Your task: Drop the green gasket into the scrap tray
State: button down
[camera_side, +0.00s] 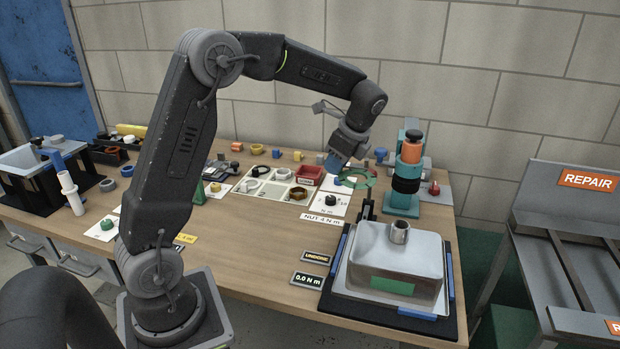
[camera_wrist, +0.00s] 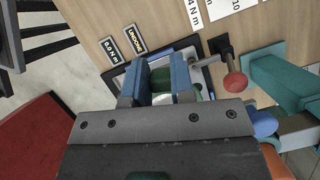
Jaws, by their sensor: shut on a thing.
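The green gasket (camera_side: 372,180) is a flat ring, held in the air at the end of my gripper (camera_side: 337,165) in the side view. My gripper has blue fingers and is shut on the gasket's left edge. In the wrist view, my fingers (camera_wrist: 157,78) have dark green between them, but the full ring is hidden there. A small red tray (camera_side: 309,174), which looks like the scrap tray, lies on the table to the left of and below the gasket. Its label is too small to read.
A teal stand (camera_side: 402,204) with an orange and black cylinder rises just right of the gasket. A grey metal housing (camera_side: 390,258) sits in front on a black mat. White part bins (camera_side: 262,187) lie left of the red tray. The table's front middle (camera_side: 245,245) is clear.

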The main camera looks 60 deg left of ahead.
jog(key=w+a+f+m+t+h, duration=0.15)
jog(key=w+a+m, duration=0.35)
jog(key=a, duration=0.5)
jog(key=w+a+f+m+t, duration=0.3)
jog(key=a+m, duration=0.5)
jog(key=a, duration=0.2)
jog(key=w+a+f+m+t, duration=0.2)
jog(key=w+a+m, duration=0.3)
jog(key=a, duration=0.5)
notch_tip(320, 180, down, 6)
jog(key=s+m, duration=0.1)
jog(key=shift+s+d, duration=0.15)
jog(key=shift+s, duration=0.1)
jog(key=c, duration=0.9)
grip_release()
jog(key=shift+r, duration=0.1)
